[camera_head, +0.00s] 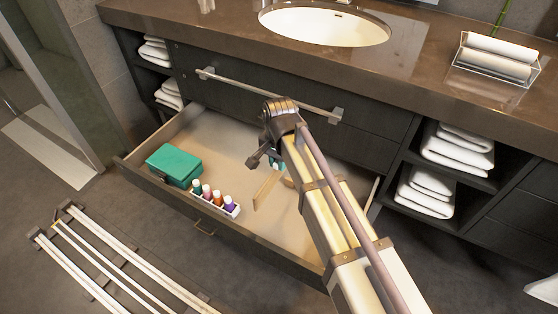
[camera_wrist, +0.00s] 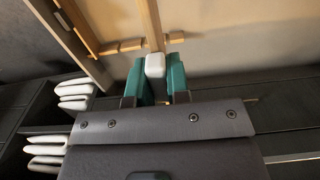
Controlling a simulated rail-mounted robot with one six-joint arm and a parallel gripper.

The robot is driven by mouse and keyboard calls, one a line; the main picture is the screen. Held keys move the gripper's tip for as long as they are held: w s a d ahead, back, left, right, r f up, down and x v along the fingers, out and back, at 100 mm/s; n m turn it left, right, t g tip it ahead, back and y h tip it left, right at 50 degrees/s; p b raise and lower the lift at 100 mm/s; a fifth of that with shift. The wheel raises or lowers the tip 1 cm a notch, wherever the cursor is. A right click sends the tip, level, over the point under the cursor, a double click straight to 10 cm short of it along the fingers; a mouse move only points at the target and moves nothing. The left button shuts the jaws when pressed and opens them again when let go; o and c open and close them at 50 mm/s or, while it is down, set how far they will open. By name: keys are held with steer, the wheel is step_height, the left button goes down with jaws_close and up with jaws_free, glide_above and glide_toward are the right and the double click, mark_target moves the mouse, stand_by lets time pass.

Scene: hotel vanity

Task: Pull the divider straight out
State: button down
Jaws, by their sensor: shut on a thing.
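The divider is a thin light wooden strip (camera_head: 266,188) standing inside the open drawer (camera_head: 225,140). In the wrist view the strip (camera_wrist: 149,22) runs away from my fingers, with a white block (camera_wrist: 155,66) at its near end. My gripper (camera_wrist: 157,80) has two teal fingers, one on each side of the white block, and is shut on it. In the head view my gripper (camera_head: 277,163) is low in the drawer and mostly hidden behind my arm.
A teal box (camera_head: 174,165) and a white holder (camera_head: 228,211) with several small bottles stand in the drawer's left part. A bar handle (camera_head: 230,83) crosses above the drawer, close to my arm. White rails (camera_head: 110,255) lie on the floor.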

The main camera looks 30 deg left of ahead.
steer(key=shift+r+p, duration=2.1)
steer(key=shift+r, duration=0.15)
step_height(320, 180, up, 12)
steer(key=p, duration=1.1)
steer(key=shift+f, duration=0.25)
steer(key=shift+f, duration=0.1)
